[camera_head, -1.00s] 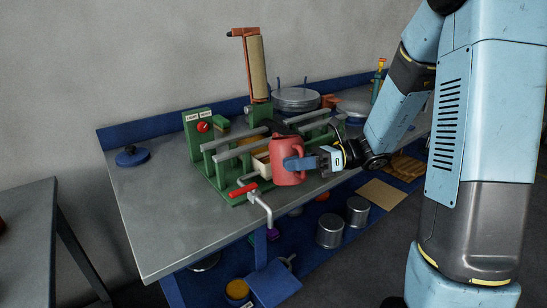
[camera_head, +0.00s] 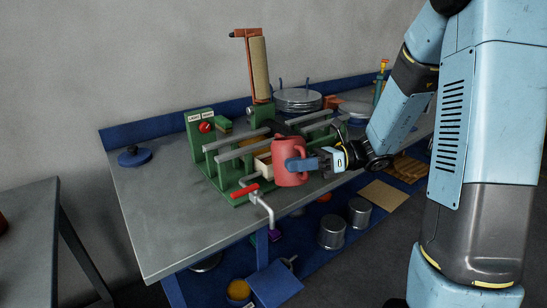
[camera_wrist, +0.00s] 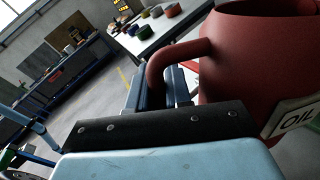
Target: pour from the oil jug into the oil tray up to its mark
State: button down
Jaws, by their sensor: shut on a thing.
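The red oil jug (camera_head: 289,163) is held over the front of the green machine on the bench, roughly upright in the head view. My gripper (camera_head: 312,163) is shut on its handle from the right. In the wrist view the jug (camera_wrist: 250,70) fills the right side, with its handle between my fingers (camera_wrist: 167,90) and a label reading OIL. The cream oil tray (camera_head: 263,168) sits in the machine just left of the jug and is partly hidden by it. Its mark and the oil level cannot be made out.
Metal discs (camera_head: 298,100) lie behind. A blue round lid (camera_head: 133,157) is at the left. The front left bench top (camera_head: 165,220) is clear.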

jog(key=shift+d+r+m, duration=0.2)
jog(key=shift+r+m, duration=0.2)
jog(key=shift+r, duration=0.35)
dwell(0.3)
jog(key=shift+w+r+m+h, duration=0.15)
jog(key=shift+r+m, duration=0.35)
jog(key=shift+r, duration=0.5)
jog(key=shift+w+r+m+h, duration=0.15)
jog(key=shift+r+m, duration=0.35)
jog(key=shift+r, duration=0.45)
dwell(5.0)
